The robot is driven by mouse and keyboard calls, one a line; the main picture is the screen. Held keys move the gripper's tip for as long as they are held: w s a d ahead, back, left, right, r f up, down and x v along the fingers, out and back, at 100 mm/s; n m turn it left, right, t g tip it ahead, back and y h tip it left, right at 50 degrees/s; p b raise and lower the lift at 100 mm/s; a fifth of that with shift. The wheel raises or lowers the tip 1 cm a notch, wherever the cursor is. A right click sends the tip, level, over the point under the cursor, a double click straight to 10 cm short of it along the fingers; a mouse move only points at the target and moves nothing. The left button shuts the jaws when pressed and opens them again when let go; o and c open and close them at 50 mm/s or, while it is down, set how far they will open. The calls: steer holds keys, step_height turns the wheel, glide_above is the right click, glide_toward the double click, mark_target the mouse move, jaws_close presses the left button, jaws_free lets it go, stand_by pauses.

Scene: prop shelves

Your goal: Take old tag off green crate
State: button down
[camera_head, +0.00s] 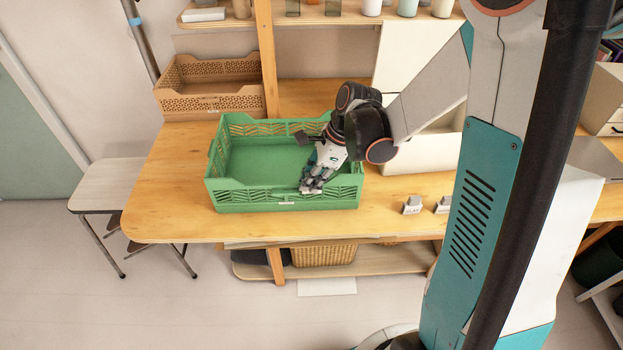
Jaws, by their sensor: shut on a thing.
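The green crate (234,196) stands on the wooden table with its open top up and looks empty. A small pale strip (287,203) shows low on the middle of its front wall. My gripper (305,190) points down at the front wall, just right of and above this strip. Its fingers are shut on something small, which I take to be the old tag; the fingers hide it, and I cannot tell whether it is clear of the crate.
Two small grey-and-white blocks (412,205) (443,204) stand right of the green crate. The table (170,205) is clear at the front left. A shelf with cups (407,8) is above.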

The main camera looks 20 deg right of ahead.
steer(key=shift+r, duration=0.4)
stand_by(0.8)
steer(key=shift+r+p, duration=1.15)
steer(key=shift+r, duration=0.15)
steer(key=shift+r+p, duration=0.95)
steer(key=shift+r, duration=0.35)
steer(key=shift+r, duration=0.1)
steer(key=shift+r+p, duration=1.4)
steer(key=shift+r, duration=0.5)
